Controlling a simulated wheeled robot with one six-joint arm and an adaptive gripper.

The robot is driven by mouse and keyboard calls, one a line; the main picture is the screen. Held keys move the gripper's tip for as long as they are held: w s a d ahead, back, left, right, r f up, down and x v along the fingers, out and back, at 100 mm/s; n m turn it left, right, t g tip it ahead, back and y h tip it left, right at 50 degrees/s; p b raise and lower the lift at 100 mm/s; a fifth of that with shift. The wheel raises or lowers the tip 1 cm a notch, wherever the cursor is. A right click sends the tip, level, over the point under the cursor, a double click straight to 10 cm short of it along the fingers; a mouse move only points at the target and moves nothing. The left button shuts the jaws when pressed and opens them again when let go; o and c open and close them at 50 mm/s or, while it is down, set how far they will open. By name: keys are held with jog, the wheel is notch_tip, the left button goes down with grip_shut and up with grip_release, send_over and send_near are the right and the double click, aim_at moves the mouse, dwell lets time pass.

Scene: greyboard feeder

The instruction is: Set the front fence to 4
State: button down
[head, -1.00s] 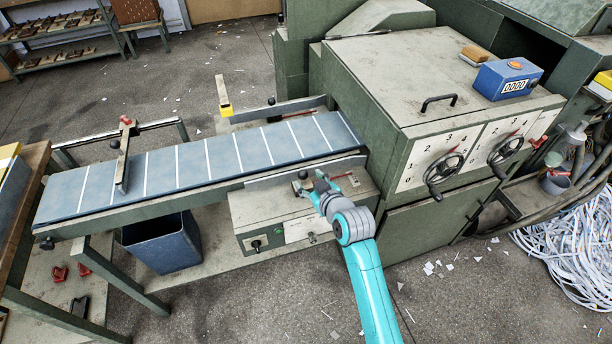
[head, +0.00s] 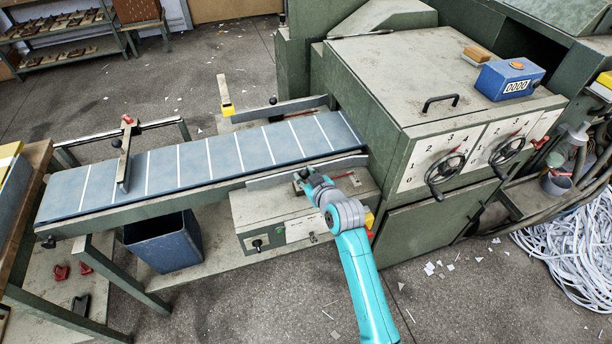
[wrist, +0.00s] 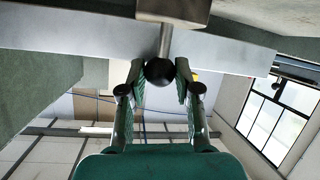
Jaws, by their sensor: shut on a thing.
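The front fence (head: 275,179) is a grey metal bar along the near side of the blue striped belt, by the green machine. My gripper (head: 303,178) is at its near side, above the pale-topped box. In the wrist view my gripper (wrist: 160,82) is shut on a black ball knob (wrist: 159,72), one finger on each side. The knob sits on a short metal rod from a pale block, beside the silver bar. A yellow piece (head: 369,220) shows right of my arm, perhaps the fence's scale. No number on it can be read.
The rear fence (head: 290,103) has its own black knob and a yellow-ended bar (head: 226,109). Two handwheels (head: 445,170) with number dials are on the machine front. A blue bin (head: 163,243) stands under the belt (head: 195,163). The floor in front is mostly clear.

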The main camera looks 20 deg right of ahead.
jog(key=shift+s, duration=1.55)
jog(key=c, duration=0.8)
grip_release()
jog(key=v, duration=1.2)
jog(key=shift+f, duration=0.1)
